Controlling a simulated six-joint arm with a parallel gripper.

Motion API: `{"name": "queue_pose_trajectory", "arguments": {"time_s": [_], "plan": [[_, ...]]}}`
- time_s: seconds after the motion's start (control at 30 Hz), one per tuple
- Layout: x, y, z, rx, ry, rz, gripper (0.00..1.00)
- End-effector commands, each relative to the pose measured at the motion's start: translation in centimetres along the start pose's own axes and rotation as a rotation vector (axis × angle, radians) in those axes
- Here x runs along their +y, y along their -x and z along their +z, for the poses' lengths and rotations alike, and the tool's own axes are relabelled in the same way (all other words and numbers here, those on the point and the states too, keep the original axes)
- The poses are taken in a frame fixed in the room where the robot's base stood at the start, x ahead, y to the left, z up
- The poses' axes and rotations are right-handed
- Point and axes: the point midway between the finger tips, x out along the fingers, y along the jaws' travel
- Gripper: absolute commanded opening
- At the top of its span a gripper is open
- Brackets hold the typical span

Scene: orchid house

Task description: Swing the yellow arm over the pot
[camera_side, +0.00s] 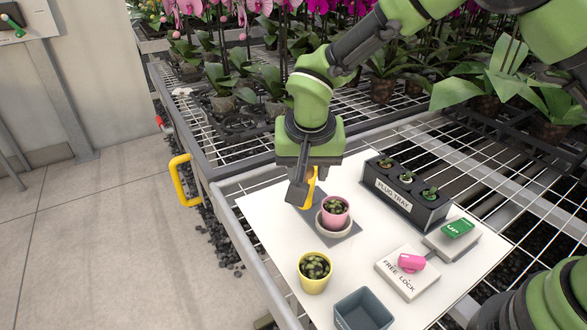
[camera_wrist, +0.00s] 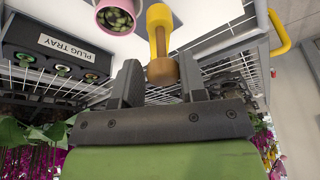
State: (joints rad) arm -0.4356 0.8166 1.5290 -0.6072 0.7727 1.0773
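The yellow arm (camera_side: 311,186) stands upright at the back edge of the grey mat (camera_side: 350,229), partly hidden by my gripper (camera_side: 301,194). In the wrist view, the yellow arm (camera_wrist: 158,30) has its brownish end between the two dark fingers of my gripper (camera_wrist: 162,75). The pink pot (camera_side: 334,214) holds a small green plant and stands upright in a pale saucer (camera_side: 332,231) on the mat, just right of my gripper. It also shows at the top of the wrist view (camera_wrist: 115,15).
A yellow pot (camera_side: 313,284) and a grey bin (camera_side: 364,312) stand nearer. The plug tray (camera_side: 403,202) holds several seedlings. A FREE/LOCK block (camera_side: 405,280) has a pink lever (camera_side: 411,262); a green UP piece (camera_side: 458,228) sits beside it. Orchids crowd the back.

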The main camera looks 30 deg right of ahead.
Motion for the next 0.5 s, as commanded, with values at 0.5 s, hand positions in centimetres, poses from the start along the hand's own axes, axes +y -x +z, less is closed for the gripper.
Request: {"name": "queue_pose_trajectory", "arguments": {"time_s": [0.5], "plan": [[1.9,0.1,0.1,0.001,-0.001,0.001,0.38]]}}
